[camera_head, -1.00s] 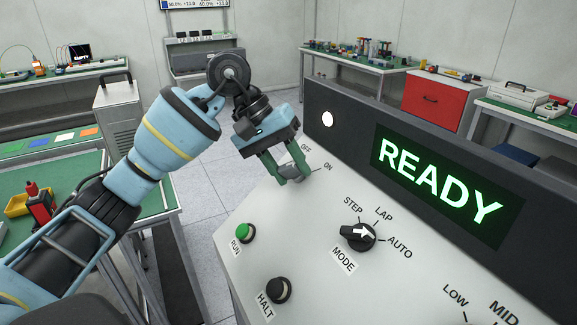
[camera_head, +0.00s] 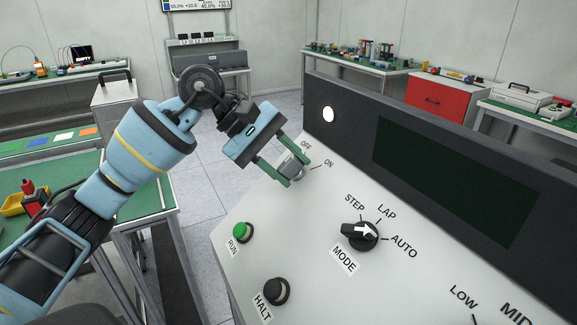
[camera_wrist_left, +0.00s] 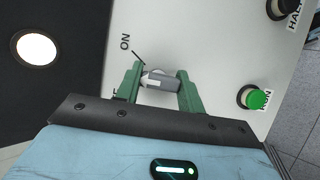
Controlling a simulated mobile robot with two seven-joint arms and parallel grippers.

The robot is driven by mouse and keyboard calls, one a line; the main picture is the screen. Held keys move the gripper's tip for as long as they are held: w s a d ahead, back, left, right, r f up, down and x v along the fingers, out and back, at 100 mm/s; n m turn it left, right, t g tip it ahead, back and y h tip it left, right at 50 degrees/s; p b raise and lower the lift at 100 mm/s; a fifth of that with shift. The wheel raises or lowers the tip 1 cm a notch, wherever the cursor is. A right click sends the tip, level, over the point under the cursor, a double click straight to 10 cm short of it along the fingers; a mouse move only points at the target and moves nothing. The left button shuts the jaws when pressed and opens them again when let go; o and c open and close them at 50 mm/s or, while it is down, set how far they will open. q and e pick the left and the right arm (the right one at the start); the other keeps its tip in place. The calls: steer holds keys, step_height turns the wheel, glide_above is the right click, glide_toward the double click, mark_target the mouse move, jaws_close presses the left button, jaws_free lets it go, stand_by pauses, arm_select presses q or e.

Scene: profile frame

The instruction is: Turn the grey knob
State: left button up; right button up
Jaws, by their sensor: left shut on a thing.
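The grey knob (camera_head: 290,170) sits on the sloping white panel (camera_head: 300,225) beside the OFF and ON marks. My left gripper (camera_head: 295,172) has its green fingers on either side of the knob and is shut on it. In the left wrist view the knob (camera_wrist_left: 160,79) lies between the two fingertips. The ON mark and its tick show clear of the fingers there, while the OFF mark is mostly hidden behind a finger. The knob's exact pointing is hard to tell. My right gripper is in neither view.
The panel also bears a black MODE knob (camera_head: 360,235), a green RUN button (camera_head: 241,232) and a dark HALT button (camera_head: 276,291). A dark display (camera_head: 452,185) and a lit white lamp (camera_head: 328,115) are on the upright back. Green-topped benches stand around.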

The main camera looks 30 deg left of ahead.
arm_select(q)
steer(key=n+t, duration=0.1)
steer(key=n, duration=0.2)
steer(key=shift+f+n+h+b, duration=0.15)
steer(key=shift+n+h+b, duration=0.2)
steer(key=shift+n+h, duration=0.05)
steer(key=shift+n+t, duration=0.9)
steer(key=shift+n, duration=0.7)
steer(key=o, duration=1)
steer(key=shift+a, duration=0.1)
steer(key=b+v, duration=0.1)
steer(key=v, duration=0.7)
steer(key=shift+b, duration=0.3)
steer(key=shift+f, duration=0.1)
